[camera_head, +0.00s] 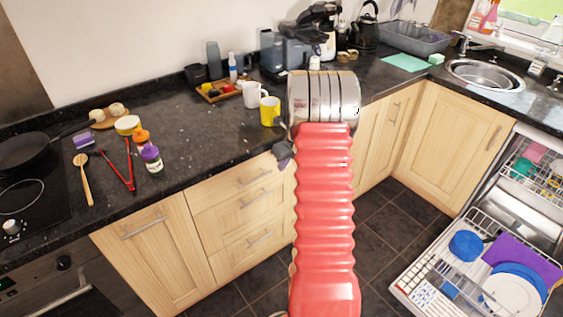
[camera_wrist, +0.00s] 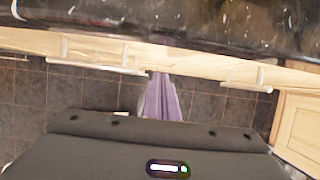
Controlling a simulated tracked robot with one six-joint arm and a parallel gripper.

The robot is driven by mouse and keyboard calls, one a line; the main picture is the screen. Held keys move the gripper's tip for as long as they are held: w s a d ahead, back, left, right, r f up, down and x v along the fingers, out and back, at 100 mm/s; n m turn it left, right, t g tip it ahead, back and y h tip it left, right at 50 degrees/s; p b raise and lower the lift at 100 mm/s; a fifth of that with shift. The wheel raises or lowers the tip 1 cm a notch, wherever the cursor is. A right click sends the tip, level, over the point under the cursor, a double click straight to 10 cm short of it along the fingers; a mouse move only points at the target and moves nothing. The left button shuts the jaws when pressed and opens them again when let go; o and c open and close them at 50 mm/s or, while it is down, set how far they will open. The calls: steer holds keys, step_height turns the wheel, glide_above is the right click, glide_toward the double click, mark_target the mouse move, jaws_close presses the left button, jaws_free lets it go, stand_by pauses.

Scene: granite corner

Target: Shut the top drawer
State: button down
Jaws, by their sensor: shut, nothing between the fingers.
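The top drawer (camera_head: 238,182) is the uppermost pale wooden front in the stack left of my arm, just under the dark counter. It has a bar handle (camera_head: 255,175). I see no clear gap between it and the fronts below; its right end is partly hidden by my arm. My gripper (camera_head: 284,160) is at the right end of that front, mostly behind my arm. In the wrist view, my gripper's purplish fingers (camera_wrist: 163,98) are together and empty, reaching to the wooden fronts' edge; I cannot tell whether they touch it.
The dark counter (camera_head: 205,130) overhangs the fronts and carries a yellow mug (camera_head: 270,111), a white mug (camera_head: 251,95) and red tongs (camera_head: 120,170). The open dishwasher (camera_head: 480,262) with its rack out takes up the right. Dark floor tiles (camera_head: 375,240) are clear.

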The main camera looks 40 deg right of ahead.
steer(key=v, duration=1)
steer(key=shift+s, duration=0.25)
steer(key=shift+f, duration=0.1)
steer(key=s+a+f+n+g, duration=0.15)
steer(key=s+a+n, duration=0.25)
steer(key=n, duration=0.5)
steer(key=s+a+r+n+t, duration=0.1)
steer(key=s+a+r+n, duration=0.4)
steer(key=a+n, duration=0.4)
steer(key=s+a+r+n, duration=0.6)
steer(key=a+n, duration=0.4)
steer(key=a, duration=0.7)
steer(key=s+a+r+n+t, duration=0.1)
steer(key=s+a+r+n, duration=0.4)
steer(key=a, duration=0.8)
step_height(320, 180, up, 3)
steer(key=n, duration=0.4)
steer(key=shift+s+a+n+t+y, duration=0.3)
steer(key=shift+a+t, duration=0.05)
steer(key=shift+f, duration=0.15)
